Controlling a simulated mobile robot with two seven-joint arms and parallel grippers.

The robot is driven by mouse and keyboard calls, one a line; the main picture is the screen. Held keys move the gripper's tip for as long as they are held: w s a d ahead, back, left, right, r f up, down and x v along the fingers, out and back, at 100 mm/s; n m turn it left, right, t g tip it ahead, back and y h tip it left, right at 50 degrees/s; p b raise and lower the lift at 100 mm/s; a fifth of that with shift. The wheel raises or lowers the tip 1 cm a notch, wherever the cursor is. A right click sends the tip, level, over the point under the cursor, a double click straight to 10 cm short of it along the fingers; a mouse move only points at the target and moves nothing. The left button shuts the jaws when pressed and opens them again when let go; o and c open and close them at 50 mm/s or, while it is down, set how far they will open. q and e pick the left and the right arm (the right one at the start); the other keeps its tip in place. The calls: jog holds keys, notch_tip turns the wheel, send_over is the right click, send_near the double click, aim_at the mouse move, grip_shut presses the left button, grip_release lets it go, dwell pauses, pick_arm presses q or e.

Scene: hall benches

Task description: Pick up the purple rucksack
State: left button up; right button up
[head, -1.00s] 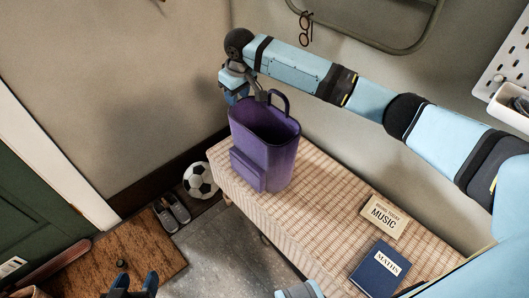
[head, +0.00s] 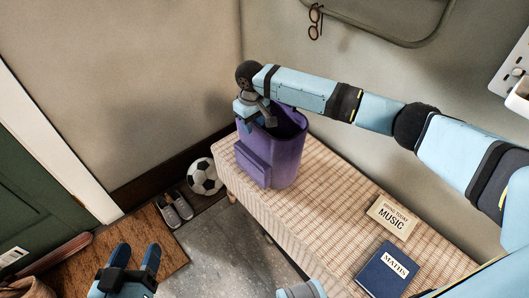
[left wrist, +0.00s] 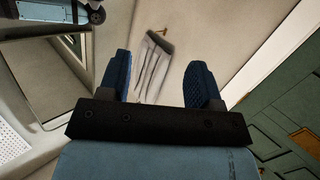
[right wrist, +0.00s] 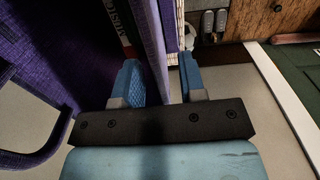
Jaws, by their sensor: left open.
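The purple rucksack (head: 283,160) stands upright with its top open on the far left end of the woven bench, its pocket facing the front. My right gripper (head: 259,115) points down at its rim. In the right wrist view one rucksack wall (right wrist: 152,45) runs between my parted fingers (right wrist: 163,82), with a gap beside the right finger. The handle (right wrist: 40,150) shows at lower left there. My left gripper (head: 136,262) is open and empty over the floor at lower left; in the left wrist view its fingers (left wrist: 158,88) are spread.
On the bench (head: 320,205) lie a music book (head: 393,217) and a blue maths book (head: 386,270). A football (head: 204,176) and grey shoes (head: 175,209) are on the floor by the bench end. A wall stands behind and left of the rucksack. A green door (head: 40,170) is at left.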

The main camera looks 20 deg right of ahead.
jog(key=shift+d+f+b, duration=0.1)
jog(key=shift+f+b, duration=0.2)
jog(key=shift+f, duration=1.25)
jog(key=shift+s, duration=0.1)
grip_shut()
pick_arm(q)
jog(key=shift+w+d+r+t+h, duration=0.15)
jog(key=shift+d+r+t, duration=0.1)
jog(key=shift+r, duration=0.25)
jog(key=shift+d+r+t+h, duration=0.15)
jog(key=shift+d+r, duration=0.05)
jog(key=shift+r, duration=0.25)
pick_arm(e)
jog(key=shift+r, duration=0.1)
